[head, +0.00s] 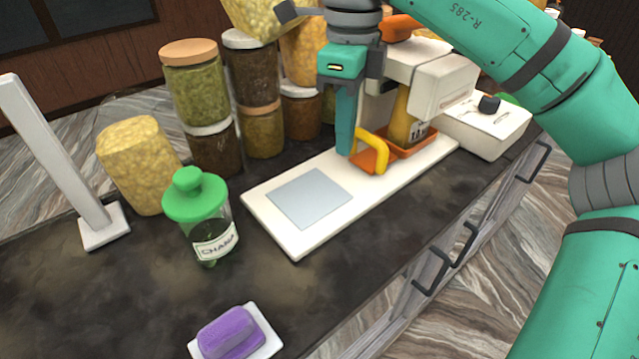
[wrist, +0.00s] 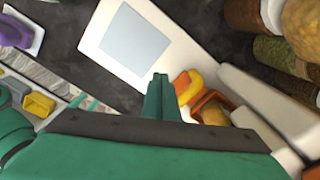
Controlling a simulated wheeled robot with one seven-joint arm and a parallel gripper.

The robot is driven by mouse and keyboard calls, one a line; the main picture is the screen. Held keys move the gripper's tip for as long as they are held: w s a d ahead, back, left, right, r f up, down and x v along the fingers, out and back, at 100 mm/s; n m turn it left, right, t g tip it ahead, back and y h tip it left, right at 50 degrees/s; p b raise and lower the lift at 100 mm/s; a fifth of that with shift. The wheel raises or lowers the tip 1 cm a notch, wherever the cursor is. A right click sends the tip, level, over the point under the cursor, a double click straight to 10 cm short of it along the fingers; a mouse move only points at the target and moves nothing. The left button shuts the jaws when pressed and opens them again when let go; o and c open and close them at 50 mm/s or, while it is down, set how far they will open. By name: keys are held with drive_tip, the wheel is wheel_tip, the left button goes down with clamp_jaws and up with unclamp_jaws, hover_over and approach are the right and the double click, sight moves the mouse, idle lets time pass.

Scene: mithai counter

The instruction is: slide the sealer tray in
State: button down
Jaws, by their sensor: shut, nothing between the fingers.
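The orange sealer tray (head: 411,144) sits on the sealer's long white base (head: 300,240), partly under the cream sealer head (head: 440,80). Its yellow handle (head: 376,149) faces the front of the base. A yellow-filled container (head: 402,125) with a label stands in the tray. My gripper (head: 346,152) is shut and empty, pointing down just left of the handle. I cannot tell whether it touches the handle. In the wrist view, the shut fingertips (wrist: 160,77) are beside the handle (wrist: 190,82), and the tray (wrist: 210,104) is partly hidden behind my gripper.
A grey square plate (head: 309,197) lies on the base's near end. A green-lidded jar (head: 200,215) stands left of it. Stacked jars (head: 195,85) stand behind. A purple block (head: 231,332) lies on a white dish. The dark counter (head: 120,290) is bare at front left.

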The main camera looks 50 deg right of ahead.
drive_tip(key=shift+r, duration=2.8)
